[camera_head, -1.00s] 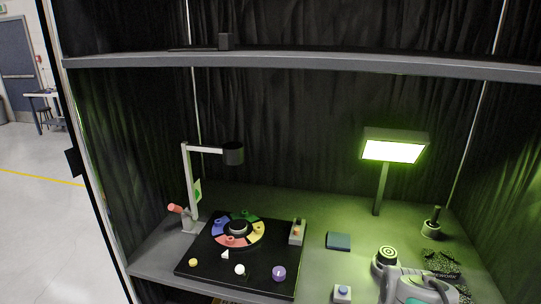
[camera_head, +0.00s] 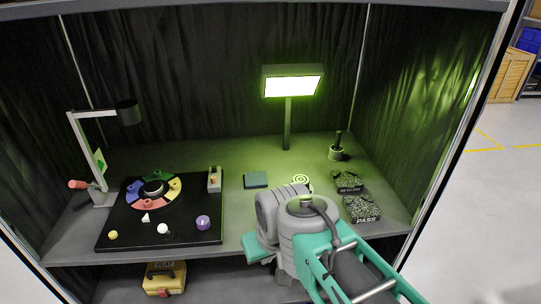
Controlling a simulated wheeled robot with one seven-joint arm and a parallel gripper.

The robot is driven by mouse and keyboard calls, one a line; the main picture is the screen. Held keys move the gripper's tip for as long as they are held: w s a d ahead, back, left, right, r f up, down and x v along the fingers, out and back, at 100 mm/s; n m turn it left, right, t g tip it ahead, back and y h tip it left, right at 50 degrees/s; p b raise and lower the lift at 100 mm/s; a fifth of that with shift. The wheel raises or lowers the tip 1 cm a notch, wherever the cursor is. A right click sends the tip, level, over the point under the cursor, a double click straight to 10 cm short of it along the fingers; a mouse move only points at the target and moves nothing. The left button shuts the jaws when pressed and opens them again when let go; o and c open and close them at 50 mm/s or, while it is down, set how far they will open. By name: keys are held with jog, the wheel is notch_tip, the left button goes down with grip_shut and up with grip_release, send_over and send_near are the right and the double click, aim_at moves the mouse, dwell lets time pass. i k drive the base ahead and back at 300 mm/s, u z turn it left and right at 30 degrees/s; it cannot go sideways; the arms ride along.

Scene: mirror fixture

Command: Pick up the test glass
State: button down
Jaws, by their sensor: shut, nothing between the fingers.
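No object is clearly recognisable as the test glass. A flat dark teal square (camera_head: 256,180) lies on the bench (camera_head: 233,215) between the black board and my arm; I cannot tell whether it is the glass. My grey and teal arm reaches in from the bottom right and covers the front middle of the bench. My gripper's fingers cannot be made out, so their place relative to the square is unclear.
The black board (camera_head: 120,225) carries a coloured ring (camera_head: 155,208) and small pieces. A lit lamp (camera_head: 291,86), a ringed disc (camera_head: 301,180), a dark holder (camera_head: 336,153) and patterned blocks (camera_head: 361,208) stand right. A yellow case (camera_head: 164,278) is below. Bare bench lies behind the square.

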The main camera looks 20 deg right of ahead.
aim_at(303, 178)
jog(key=k, duration=0.5)
jog(key=u, duration=1.2)
jog(key=i, duration=0.65)
jog(key=z, duration=1.05)
jog(key=i, duration=0.5)
jog(key=z, duration=0.05)
